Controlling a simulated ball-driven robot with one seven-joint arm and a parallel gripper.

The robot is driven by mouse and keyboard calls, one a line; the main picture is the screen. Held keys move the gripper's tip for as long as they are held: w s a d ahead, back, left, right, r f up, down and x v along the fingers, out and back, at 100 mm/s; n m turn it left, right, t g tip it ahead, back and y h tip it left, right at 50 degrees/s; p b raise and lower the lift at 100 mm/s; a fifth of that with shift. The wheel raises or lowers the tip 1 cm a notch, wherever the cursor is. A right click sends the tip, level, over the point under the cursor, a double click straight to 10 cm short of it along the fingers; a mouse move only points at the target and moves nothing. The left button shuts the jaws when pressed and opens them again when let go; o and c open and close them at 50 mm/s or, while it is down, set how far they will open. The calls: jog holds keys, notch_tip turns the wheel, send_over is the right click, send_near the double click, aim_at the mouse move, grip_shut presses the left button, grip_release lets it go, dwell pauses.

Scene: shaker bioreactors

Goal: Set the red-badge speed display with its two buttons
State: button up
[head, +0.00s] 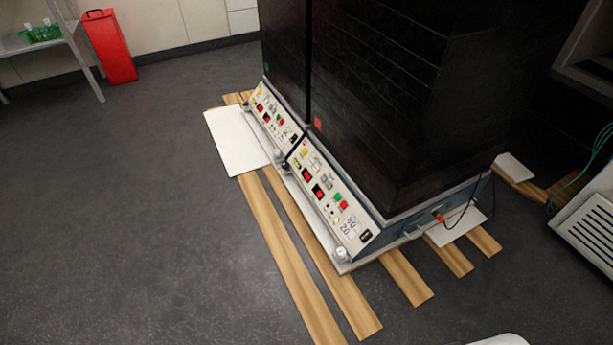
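The black shaker tower with the red badge (318,123) stands right of the picture's middle. Its sloped white control panel (329,220) faces the open floor. The panel bears two dark displays with red digits, an upper one (307,175) and a lower one (319,192). The digits are too small to read, and I cannot tell which display is for speed. A green button (337,196) and a red button (344,205) sit beyond the displays. Small pale buttons near the displays are too small to make out. My gripper is not in view.
A second shaker with a green badge (267,66) and a similar panel (273,112) adjoins at the left. Wooden planks (285,250) and a white sheet (236,141) lie on the floor. A red container (110,47) stands at the back left. The left floor is clear.

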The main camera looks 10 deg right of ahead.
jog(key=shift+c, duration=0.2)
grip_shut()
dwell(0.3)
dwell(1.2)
